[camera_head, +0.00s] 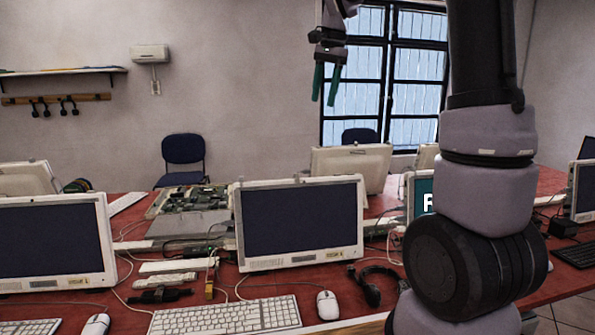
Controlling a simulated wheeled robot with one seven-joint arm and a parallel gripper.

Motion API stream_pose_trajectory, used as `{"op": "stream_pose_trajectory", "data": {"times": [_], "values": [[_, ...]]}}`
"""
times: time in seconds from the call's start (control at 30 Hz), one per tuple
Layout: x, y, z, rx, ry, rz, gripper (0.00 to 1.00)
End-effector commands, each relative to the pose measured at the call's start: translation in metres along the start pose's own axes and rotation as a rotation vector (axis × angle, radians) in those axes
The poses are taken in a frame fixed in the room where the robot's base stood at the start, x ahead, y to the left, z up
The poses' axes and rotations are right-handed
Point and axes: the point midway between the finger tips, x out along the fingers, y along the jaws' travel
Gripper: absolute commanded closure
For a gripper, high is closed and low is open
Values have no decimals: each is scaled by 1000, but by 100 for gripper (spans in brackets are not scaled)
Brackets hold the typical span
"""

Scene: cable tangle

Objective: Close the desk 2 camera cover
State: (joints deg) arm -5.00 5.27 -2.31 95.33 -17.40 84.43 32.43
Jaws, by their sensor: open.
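A white-framed monitor (300,222) with a dark screen stands upright on the red table (315,302) in the middle. Another such monitor (50,243) stands at the left edge. A camera cover cannot be made out on either frame at this size, and I cannot tell which place is desk 2. My gripper appears well above the monitors and touches nothing.
A keyboard (226,316), a mouse (327,305) and a black headset (372,285) lie before the middle monitor. Loose cables and circuit boards (188,200) lie between the monitors. My arm hides much of the right side. The air above the monitors is mostly clear.

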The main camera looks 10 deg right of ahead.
Motion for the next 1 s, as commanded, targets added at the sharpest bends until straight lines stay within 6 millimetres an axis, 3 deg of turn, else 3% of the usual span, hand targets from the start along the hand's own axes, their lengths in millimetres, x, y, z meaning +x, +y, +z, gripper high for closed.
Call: {"op": "stream_pose_trajectory", "data": {"times": [0.03, 0.2, 0.5, 0.6, 0.77, 1.0], "values": [[13, -17, -10, 44, -11, 35, 43], [54, -63, -35, 213, -28, 142, 43], [143, -121, -62, 485, -10, 311, 43], [164, -130, -65, 544, 0, 344, 43], [181, -136, -67, 594, 10, 372, 43], [206, -128, -65, 602, 11, 379, 43]]}}
